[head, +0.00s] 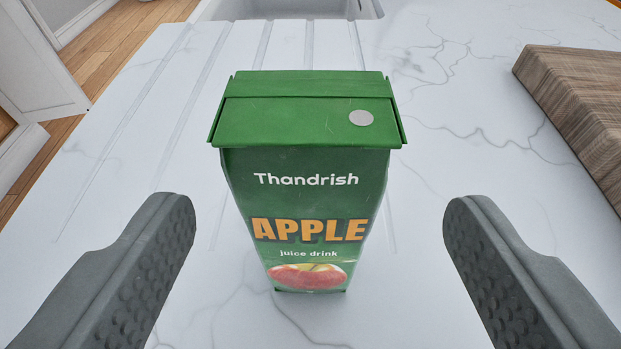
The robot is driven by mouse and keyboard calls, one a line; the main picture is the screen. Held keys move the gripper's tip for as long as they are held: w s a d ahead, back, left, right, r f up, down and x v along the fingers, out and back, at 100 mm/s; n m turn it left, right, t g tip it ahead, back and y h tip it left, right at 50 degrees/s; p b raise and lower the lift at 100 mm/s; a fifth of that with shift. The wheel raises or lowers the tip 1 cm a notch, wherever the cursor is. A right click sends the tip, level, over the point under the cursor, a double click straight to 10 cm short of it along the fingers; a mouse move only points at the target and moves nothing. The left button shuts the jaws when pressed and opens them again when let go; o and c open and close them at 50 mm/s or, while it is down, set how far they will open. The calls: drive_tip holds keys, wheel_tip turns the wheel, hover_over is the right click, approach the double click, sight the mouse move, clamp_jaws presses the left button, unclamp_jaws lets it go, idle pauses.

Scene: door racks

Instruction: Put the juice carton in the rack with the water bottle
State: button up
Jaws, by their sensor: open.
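A green apple juice carton (305,205) stands upright on the white marble counter in the middle of the head view. Its front label faces me and its top is flat with a small grey round spot. My gripper (318,215) is open, with one dark grey finger to the left of the carton and the other to the right. Neither finger touches the carton; there is a clear gap on both sides. No water bottle and no door rack show in this view.
The marble counter (440,170) is clear around the carton, with shallow grooves behind it to the left. A wooden board (585,110) lies at the right edge. A sink edge (290,10) shows at the back. Wooden floor and white cabinet doors (35,60) are at the left.

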sight(306, 203)
drive_tip(key=shift+a+x, duration=0.2)
drive_tip(key=shift+x, duration=2.55)
drive_tip(key=shift+f, duration=0.1)
drive_tip(key=shift+s, duration=0.1)
drive_tip(key=c, duration=1.4)
drive_tip(key=shift+o, duration=0.2)
drive_tip(key=shift+r, duration=0.25)
